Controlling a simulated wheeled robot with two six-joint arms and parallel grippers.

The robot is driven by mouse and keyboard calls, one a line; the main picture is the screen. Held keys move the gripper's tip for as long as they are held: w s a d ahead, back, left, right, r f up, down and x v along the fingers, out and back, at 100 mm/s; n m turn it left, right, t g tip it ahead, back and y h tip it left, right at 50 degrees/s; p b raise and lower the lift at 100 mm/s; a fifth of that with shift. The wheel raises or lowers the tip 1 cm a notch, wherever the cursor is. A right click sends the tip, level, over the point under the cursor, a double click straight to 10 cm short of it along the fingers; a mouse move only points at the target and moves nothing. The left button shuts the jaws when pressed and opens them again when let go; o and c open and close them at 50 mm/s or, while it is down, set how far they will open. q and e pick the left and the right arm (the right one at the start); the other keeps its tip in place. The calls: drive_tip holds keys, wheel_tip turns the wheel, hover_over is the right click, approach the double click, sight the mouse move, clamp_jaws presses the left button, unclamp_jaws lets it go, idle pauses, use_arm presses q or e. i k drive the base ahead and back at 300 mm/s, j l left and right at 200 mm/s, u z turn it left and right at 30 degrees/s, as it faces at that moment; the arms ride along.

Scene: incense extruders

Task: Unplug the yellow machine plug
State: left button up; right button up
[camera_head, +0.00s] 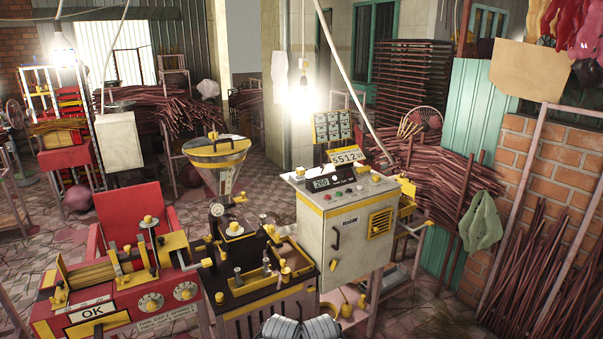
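Several small yellow parts show on the machines, but I cannot tell which is the yellow machine plug. A yellow box-like part (406,188) is on the cabinet's right side. The cabinet has a yellow-trimmed panel with a small display, buttons and a yellow vent (381,222). Grey and dark rounded parts at the bottom middle edge look like my own body. Neither gripper can be made out.
A black-topped machine with a funnel hopper (217,152) stands left of the cabinet. A red machine (117,285) with an OK label is at the front left. Stacked brown sticks (425,165) and a brick wall (556,160) are on the right. Tiled floor shows at lower right.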

sight(300, 171)
drive_tip(key=i+l+u, duration=0.1)
drive_tip(key=u, duration=0.35)
drive_tip(key=i+l+u, duration=0.15)
drive_tip(key=u, duration=0.3)
drive_tip(key=i+l+u, duration=0.15)
drive_tip(key=l, duration=0.25)
drive_tip(key=i+l+u, duration=0.15)
drive_tip(key=l, duration=0.25)
drive_tip(key=i+l+u, duration=0.15)
drive_tip(key=l, duration=0.3)
drive_tip(key=i+l+u, duration=0.1)
drive_tip(key=l, duration=0.35)
drive_tip(key=i+l, duration=0.1)
drive_tip(key=l, duration=0.4)
drive_tip(key=i+l, duration=0.1)
drive_tip(key=l, duration=0.4)
